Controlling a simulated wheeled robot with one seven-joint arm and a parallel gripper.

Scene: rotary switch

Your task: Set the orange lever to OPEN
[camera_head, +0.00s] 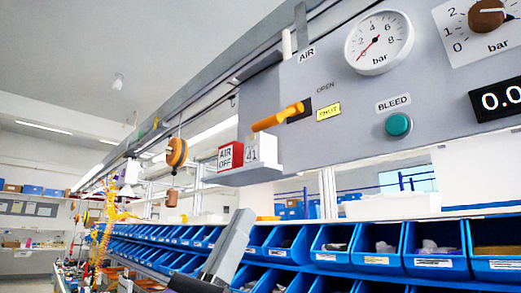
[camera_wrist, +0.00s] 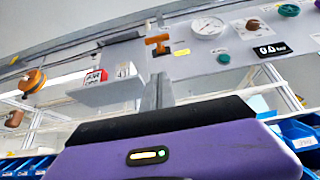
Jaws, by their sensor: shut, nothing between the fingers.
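The orange lever (camera_head: 278,117) sticks out from a dark slot (camera_head: 299,113) in the grey panel. Its root is beside the yellow SHUT label (camera_head: 328,111), with the OPEN label (camera_head: 325,87) above that. In the wrist view the lever (camera_wrist: 157,42) appears as an orange T shape, left of the yellow label (camera_wrist: 182,53). My gripper (camera_head: 241,216) is below and left of the lever, apart from it. In the wrist view my gripper (camera_wrist: 158,77) has its grey fingers together, empty, pointing up toward the panel below the lever.
A small shelf (camera_head: 243,176) juts out below the lever, holding a red-and-white AIR OFF block (camera_head: 230,156) and a white 41 block (camera_head: 254,151). A gauge (camera_head: 379,42), a green BLEED button (camera_head: 398,125) and a brown knob (camera_head: 487,15) are to the right. Blue bins (camera_head: 389,248) line up below.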

